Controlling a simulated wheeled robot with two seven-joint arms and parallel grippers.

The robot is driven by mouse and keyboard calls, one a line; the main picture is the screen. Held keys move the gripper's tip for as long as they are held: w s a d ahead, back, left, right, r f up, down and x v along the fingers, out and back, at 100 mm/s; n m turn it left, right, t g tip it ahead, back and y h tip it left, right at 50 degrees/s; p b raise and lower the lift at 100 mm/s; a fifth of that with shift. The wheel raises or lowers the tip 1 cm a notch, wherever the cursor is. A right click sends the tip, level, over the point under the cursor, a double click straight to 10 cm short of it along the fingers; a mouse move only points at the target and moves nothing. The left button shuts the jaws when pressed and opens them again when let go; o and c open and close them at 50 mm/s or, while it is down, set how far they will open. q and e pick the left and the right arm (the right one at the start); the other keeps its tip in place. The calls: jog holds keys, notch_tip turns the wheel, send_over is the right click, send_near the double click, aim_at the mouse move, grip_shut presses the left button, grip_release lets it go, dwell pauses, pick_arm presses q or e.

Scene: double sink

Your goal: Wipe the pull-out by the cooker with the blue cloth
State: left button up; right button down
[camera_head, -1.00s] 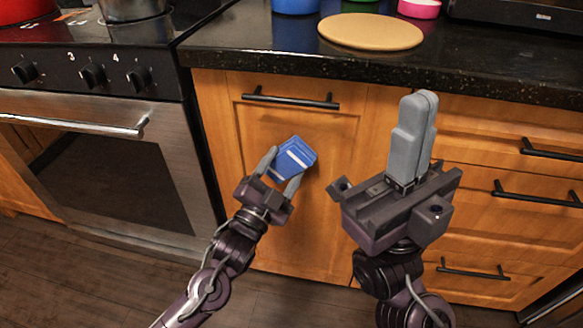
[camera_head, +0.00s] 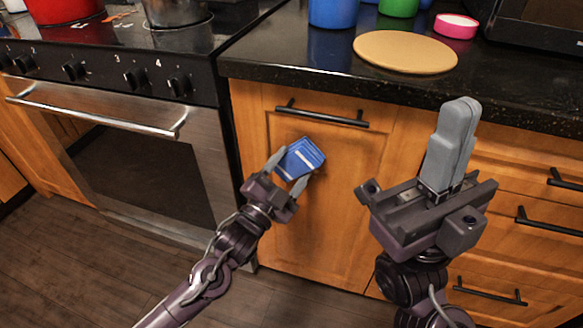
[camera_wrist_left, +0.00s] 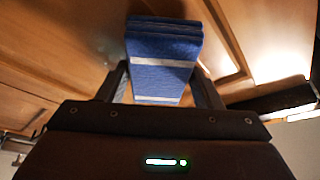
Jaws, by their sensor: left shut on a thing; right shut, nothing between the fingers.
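The pull-out front (camera_head: 330,220) is a wooden panel right of the cooker (camera_head: 130,150), with a dark bar handle (camera_head: 322,115) near its top. It is closed. My left gripper (camera_head: 284,172) is shut on the folded blue cloth (camera_head: 301,157), which has a white stripe. The cloth is in front of the upper part of the panel, below the handle; I cannot tell whether it touches. In the left wrist view the cloth (camera_wrist_left: 163,60) sits between the fingers, with wood behind it. My right gripper (camera_head: 452,145) is shut and empty, pointing up in front of the cabinets right of the pull-out.
A dark countertop (camera_head: 290,75) runs above the cabinets. On it are a round tan board (camera_head: 405,52), a blue container (camera_head: 332,12) and a pink bowl (camera_head: 456,25). Drawers with bar handles (camera_head: 550,220) are at the right. Pots stand on the cooker.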

aim_at(308, 170)
pick_arm(q)
jog(key=shift+s+d, duration=0.25)
jog(key=shift+d, duration=0.65)
jog(key=shift+s+d, duration=0.2)
jog(key=shift+d, duration=0.65)
jog(key=shift+s+d+p, duration=0.25)
jog(key=shift+s+d, duration=0.05)
jog(key=shift+d, duration=0.55)
jog(key=shift+s+d+p, duration=0.25)
jog(key=shift+s+d, duration=0.05)
jog(key=shift+d, duration=0.55)
jog(key=shift+w+r, duration=0.1)
jog(key=shift+w+a+p, duration=0.15)
jog(key=shift+a+p, duration=0.1)
jog(key=shift+a, duration=0.25)
jog(key=shift+w+a+p, duration=0.15)
jog(key=shift+a+p, duration=0.1)
jog(key=shift+a, duration=0.25)
jog(key=shift+w+a+p, duration=0.2)
jog(key=shift+a+p, duration=0.05)
jog(key=shift+a, duration=0.55)
jog(key=shift+w+a+p, duration=0.2)
jog(key=shift+w+a, duration=0.05)
jog(key=shift+a, duration=0.6)
jog(key=shift+w+a+p, duration=0.2)
jog(key=shift+a+p, duration=0.05)
jog(key=shift+a, duration=0.55)
